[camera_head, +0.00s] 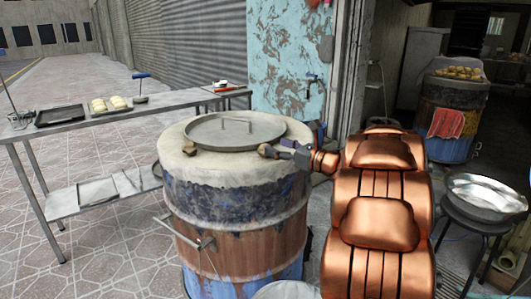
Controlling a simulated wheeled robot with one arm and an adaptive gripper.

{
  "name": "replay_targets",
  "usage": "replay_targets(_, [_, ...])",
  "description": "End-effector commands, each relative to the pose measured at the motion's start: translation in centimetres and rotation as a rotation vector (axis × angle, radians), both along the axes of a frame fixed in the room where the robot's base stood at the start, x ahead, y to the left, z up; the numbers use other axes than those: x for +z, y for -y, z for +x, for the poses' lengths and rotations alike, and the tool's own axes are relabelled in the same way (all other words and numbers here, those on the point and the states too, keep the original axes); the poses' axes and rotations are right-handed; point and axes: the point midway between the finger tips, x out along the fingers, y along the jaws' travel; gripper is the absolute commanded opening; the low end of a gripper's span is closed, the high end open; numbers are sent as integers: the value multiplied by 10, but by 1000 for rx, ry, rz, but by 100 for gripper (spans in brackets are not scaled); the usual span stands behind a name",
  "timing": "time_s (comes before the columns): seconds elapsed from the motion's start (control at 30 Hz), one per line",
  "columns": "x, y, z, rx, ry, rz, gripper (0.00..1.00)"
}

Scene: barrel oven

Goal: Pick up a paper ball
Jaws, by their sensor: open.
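My gripper (266,150) is over the right part of the barrel oven's top (172,137), near the front edge of the round metal lid (236,130). It is small in view; it is open, and I see nothing between its fingers. A small brown lump (190,148) lies on the oven's rim, left of the gripper and apart from it. It may be the paper ball, but it is too small to tell. No other paper ball can be made out.
A metal table (170,102) stands behind left with a dark tray (59,115), a tray of pale dough pieces (109,104) and utensils. A metal bowl (486,192) sits on a stool at right. Another barrel (451,98) with bread on top stands behind. Tiled floor at left is clear.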

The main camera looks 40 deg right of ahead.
Motion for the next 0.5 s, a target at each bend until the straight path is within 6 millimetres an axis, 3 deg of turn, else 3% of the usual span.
replay_targets(0.5, [-6, -15, 45, 3, 1, 3, 70])
